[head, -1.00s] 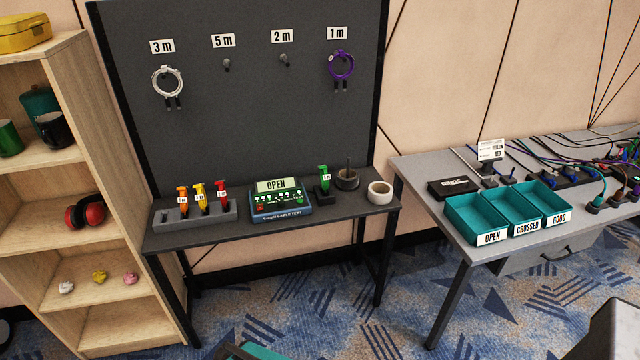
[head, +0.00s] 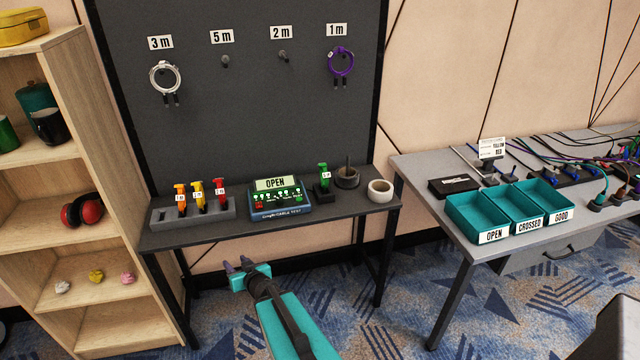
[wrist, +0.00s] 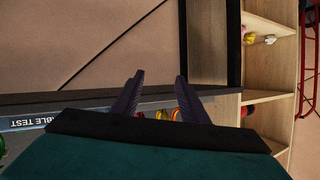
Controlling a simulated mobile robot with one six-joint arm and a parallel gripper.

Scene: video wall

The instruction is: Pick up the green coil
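The green coil (head: 324,176) is a small upright green piece with a white tag. It stands in a black holder on the dark bench, right of the cable tester (head: 280,198). My gripper (head: 237,265) is in front of the bench's front edge, lower than the top and left of the coil, well apart from it. In the wrist view, its two dark fingers (wrist: 158,97) are spread, with nothing held between them. I cannot make out the green coil for sure in the wrist view.
A grey rack (head: 160,222) with orange, yellow and red pieces stands left of the tester. A dark cup (head: 348,180) and a white tape roll (head: 380,191) are right of the coil. Shelves (head: 110,200) stand left; a grey table with teal trays (head: 478,220) stands right.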

